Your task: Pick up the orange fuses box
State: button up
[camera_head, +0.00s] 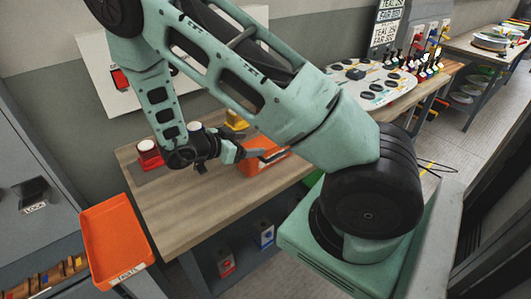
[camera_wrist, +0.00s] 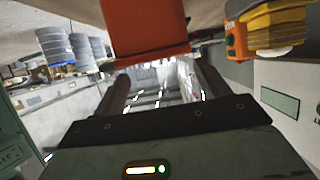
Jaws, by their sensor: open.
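An orange box (camera_head: 268,164) sits on the wooden workbench, partly hidden behind my arm. I cannot read a label on it. In the wrist view an orange block-like shape (camera_wrist: 148,30), which looks like this box, fills the top middle, ahead of the fingers. My gripper (camera_head: 254,153) is beside the left end of the box in the head view. In the wrist view my gripper (camera_wrist: 162,85) is open, its two dark fingers apart with nothing held between them. Whether a finger touches the box is unclear.
An orange tray (camera_head: 113,238) with a small label is at the workbench's left front corner. A red-and-white button unit (camera_head: 148,152) and a yellow object (camera_head: 235,121) stand at the back. The bench's left front (camera_head: 190,215) is clear. A white panel (camera_head: 375,85) is farther right.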

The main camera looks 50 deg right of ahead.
aim_at(264, 142)
jog(key=p+x, duration=0.1)
jog(key=x, duration=0.5)
jog(key=shift+r, duration=0.1)
jog(key=c, duration=1.3)
